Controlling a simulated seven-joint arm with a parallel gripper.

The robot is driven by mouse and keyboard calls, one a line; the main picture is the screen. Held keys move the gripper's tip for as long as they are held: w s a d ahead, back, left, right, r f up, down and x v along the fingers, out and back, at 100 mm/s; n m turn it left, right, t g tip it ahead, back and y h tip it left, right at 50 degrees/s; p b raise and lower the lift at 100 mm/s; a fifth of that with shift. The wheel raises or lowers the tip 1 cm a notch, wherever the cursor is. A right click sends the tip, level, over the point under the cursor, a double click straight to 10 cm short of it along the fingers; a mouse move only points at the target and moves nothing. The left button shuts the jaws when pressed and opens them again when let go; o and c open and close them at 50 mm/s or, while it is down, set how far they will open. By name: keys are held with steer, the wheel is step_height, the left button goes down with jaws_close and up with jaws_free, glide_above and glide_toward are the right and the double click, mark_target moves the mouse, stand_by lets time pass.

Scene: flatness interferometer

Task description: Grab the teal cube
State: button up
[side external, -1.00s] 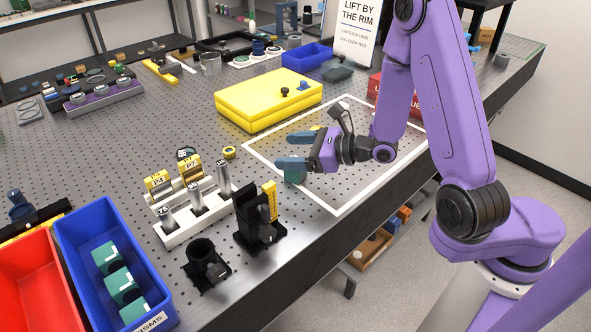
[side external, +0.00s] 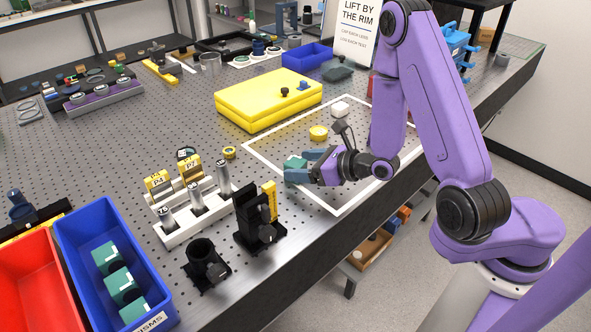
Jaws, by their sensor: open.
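A teal cube (side external: 294,162) sits inside the white outlined area of the table. My gripper (side external: 301,166) is low over the table beside it, reaching in from the right. Its two blue-grey fingers are open, one on the far side of the cube and one on the near side. The near finger hides the cube's lower part. I cannot tell whether either finger touches it. Several other teal cubes (side external: 123,285) with white marks lie in the blue bin (side external: 72,242) at lower left.
A yellow disc (side external: 318,132) and a white piece (side external: 340,108) lie within the white outline (side external: 262,160) behind my gripper. A yellow case (side external: 265,100) stands behind it. A white rack with posts (side external: 185,231) and black mounts (side external: 252,235) stand to the left.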

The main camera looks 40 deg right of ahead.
mark_target(287, 163)
steer(key=shift+x, duration=2.65)
steer(key=c, duration=1.1)
steer(key=shift+c, duration=0.6)
steer(key=shift+r, duration=0.25)
